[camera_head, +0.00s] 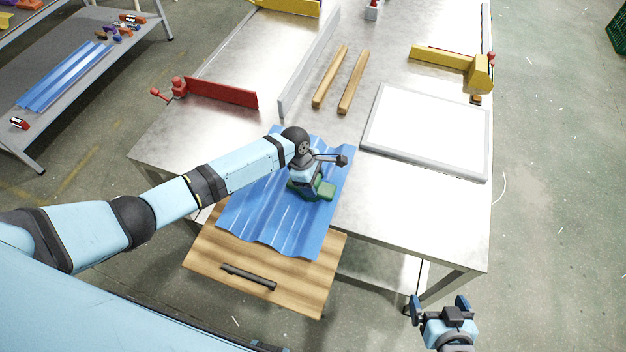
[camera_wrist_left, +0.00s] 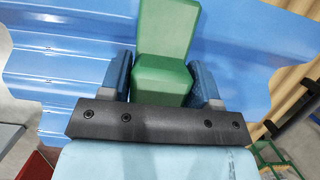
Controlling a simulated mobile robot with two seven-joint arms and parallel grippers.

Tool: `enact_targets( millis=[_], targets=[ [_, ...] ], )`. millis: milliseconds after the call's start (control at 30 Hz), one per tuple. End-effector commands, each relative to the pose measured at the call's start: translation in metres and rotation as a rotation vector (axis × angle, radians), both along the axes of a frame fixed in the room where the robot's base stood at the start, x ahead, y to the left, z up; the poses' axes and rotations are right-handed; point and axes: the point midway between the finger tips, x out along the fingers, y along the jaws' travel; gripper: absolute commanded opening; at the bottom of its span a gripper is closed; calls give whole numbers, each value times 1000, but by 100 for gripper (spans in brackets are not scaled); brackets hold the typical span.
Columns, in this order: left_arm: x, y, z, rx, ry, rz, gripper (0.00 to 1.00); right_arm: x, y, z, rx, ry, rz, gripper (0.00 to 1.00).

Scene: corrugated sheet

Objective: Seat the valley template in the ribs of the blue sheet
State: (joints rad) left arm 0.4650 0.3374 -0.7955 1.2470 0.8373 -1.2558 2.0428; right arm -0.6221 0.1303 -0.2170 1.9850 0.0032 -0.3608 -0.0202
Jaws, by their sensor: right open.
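The blue corrugated sheet (camera_head: 265,215) lies over the front edge of the metal table and partly over a wooden board; its ribs run front to back. It also fills much of the left wrist view (camera_wrist_left: 60,60). The green valley template (camera_head: 325,191) is at the sheet's right part, below my left gripper (camera_head: 305,190). In the left wrist view, the template (camera_wrist_left: 164,60) sits between both blue fingers, which appear to press its sides. Its underside is hidden, so I cannot tell whether it touches the ribs. My right gripper (camera_head: 440,302) is open and empty, beyond the table's front right.
The wooden board (camera_head: 215,252) with a dark handle (camera_head: 248,277) juts out in front. A white framed panel (camera_head: 428,132), two wooden bars (camera_head: 341,80), a yellow tool (camera_head: 455,66) and a red clamp (camera_head: 220,92) are on the table (camera_head: 410,220). The table's front right is clear.

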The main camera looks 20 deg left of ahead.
Motion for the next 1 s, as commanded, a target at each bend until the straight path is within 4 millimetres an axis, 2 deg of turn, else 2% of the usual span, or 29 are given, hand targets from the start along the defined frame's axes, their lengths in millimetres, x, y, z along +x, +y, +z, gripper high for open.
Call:
enact_targets(
  millis=[33, 100, 467, 567, 1000],
  targets=[
    [0, 0, 0, 0, 0, 0, 69, 0, 0, 0, 0, 0, 0, 100],
    [0, 0, 0, 0, 0, 0, 82, 0, 0, 0, 0, 1, 0, 100],
    [0, 2, 5, 1, -1, 1, 82, -1, 0, -1, -1, 2, -1, 100],
    [1, 6, 17, 1, -2, 1, 82, -1, 0, -2, -1, 2, -1, 100],
    [2, 34, 107, 1, -3, 0, 82, -1, 0, -7, 0, 3, -1, 100]
  ],
)
